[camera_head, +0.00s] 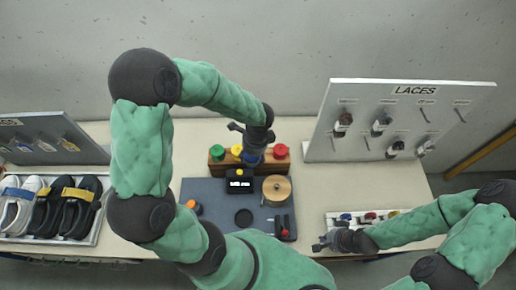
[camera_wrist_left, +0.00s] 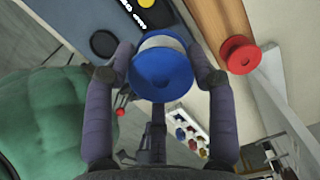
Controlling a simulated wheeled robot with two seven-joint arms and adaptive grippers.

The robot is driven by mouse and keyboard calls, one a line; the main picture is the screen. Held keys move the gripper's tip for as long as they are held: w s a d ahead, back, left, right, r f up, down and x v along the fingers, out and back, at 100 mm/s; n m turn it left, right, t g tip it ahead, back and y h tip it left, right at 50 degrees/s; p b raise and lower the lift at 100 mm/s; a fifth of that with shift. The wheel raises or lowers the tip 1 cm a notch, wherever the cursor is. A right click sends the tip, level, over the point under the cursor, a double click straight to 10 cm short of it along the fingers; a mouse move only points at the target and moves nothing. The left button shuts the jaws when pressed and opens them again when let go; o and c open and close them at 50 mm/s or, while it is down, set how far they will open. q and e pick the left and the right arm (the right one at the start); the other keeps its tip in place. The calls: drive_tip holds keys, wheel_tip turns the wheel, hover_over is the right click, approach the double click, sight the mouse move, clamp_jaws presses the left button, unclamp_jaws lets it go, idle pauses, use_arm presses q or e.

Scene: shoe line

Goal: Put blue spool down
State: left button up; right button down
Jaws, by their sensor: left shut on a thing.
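The blue spool (camera_wrist_left: 160,75) is between the two fingers of my left gripper (camera_wrist_left: 163,72), which is shut on it. In the head view my left gripper (camera_head: 254,148) is at the wooden spool rack (camera_head: 217,167), between the yellow spool (camera_head: 237,150) and the red spool (camera_head: 281,150). A green spool (camera_head: 217,152) stands at the rack's left end. I cannot tell whether the blue spool touches the rack. My right gripper (camera_head: 322,243) is low at the right, near a small tray; its fingers are too small to read.
On the dark mat (camera_head: 215,215) are a black display box (camera_head: 239,181) and a round wooden piece (camera_head: 276,188). A laces board (camera_head: 400,120) stands at right, with a tray (camera_head: 335,217) in front. A shoe tray (camera_head: 85,239) is at left.

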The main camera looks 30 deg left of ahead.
use_arm(q)
drive_tip(key=w+f, duration=0.2)
drive_tip(key=w+a+f, duration=0.1)
drive_tip(key=w+f, duration=0.1)
drive_tip(key=w, duration=0.1)
drive_tip(key=w+a+f, duration=0.1)
drive_tip(key=w+f, duration=0.2)
drive_tip(key=shift+w+f+p, duration=0.1)
drive_tip(key=shift+w+p, duration=0.1)
drive_tip(key=shift+p, duration=0.2)
drive_tip(key=shift+w+a+f+p, duration=0.1)
drive_tip(key=shift+w+f+p, duration=0.05)
drive_tip(key=shift+f, duration=0.75)
drive_tip(key=shift+w+f+p, duration=0.15)
drive_tip(key=shift+f, duration=0.75)
drive_tip(key=shift+s, duration=0.1)
drive_tip(key=shift+f, duration=0.2)
drive_tip(key=o, duration=1.3)
drive_tip(key=shift+r, duration=0.1)
drive_tip(key=shift+r, duration=0.1)
